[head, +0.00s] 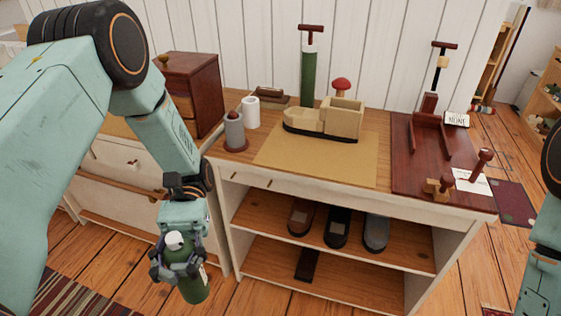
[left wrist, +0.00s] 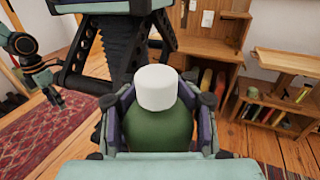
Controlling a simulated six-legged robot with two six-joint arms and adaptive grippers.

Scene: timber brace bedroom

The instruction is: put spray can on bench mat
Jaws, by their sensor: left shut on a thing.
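The spray can (head: 193,287) is green with a white cap. My left gripper (head: 178,268) is shut around its upper part and holds it roughly upright in front of the bench, at lower left and below the bench top. In the left wrist view the white cap and green shoulder of the spray can (left wrist: 158,128) sit between the fingers of my left gripper (left wrist: 160,115). The bench mat (head: 290,162) is a tan sheet on the bench top, with a beige block-like item on its back part. My right arm shows at the right edge, but its gripper is out of view.
The front of the mat is bare. A grey cylinder on a red base (head: 235,132) and a white roll (head: 250,112) stand left of it. A dark red board (head: 408,178) with tools lies to the right. Shoes (head: 337,227) stand on the shelf below.

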